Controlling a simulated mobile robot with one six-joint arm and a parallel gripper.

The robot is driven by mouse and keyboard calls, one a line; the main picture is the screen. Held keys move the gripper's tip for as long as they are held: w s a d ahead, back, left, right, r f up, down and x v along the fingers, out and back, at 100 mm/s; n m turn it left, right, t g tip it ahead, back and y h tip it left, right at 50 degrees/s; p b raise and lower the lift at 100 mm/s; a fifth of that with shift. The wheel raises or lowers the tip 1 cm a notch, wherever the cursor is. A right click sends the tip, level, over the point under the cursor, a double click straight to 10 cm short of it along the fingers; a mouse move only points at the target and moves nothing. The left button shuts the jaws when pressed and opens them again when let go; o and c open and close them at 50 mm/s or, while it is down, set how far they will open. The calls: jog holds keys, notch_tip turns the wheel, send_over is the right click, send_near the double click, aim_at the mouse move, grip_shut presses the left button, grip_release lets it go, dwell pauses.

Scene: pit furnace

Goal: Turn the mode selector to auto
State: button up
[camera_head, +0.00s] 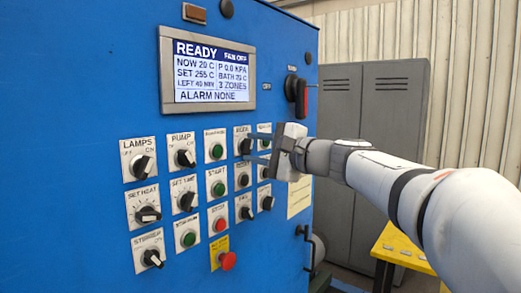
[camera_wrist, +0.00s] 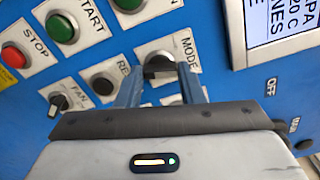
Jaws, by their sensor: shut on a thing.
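The mode selector (camera_wrist: 160,66) is a black knob on a white plate marked MODE, seen in the wrist view. In the head view the selector (camera_head: 243,143) is on the upper row of the blue panel, partly covered by my fingers. My gripper (camera_wrist: 160,80) has one finger on each side of the knob and is shut on it. In the head view my gripper (camera_head: 252,150) reaches the panel from the right. The knob's pointer and the position labels are too small or covered to read.
The display (camera_head: 208,72) reads READY and ALARM NONE. Close by are a green start button (camera_head: 217,188), a red stop button (camera_head: 220,224), a fan knob (camera_wrist: 58,101) and a red mushroom button (camera_head: 228,261).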

jog(key=shift+m, duration=1.2)
jog(key=shift+f, duration=0.1)
jog(key=o, duration=1)
jog(key=b+v, duration=0.1)
jog(key=v, duration=0.6)
jog(key=shift+s+d, duration=0.3)
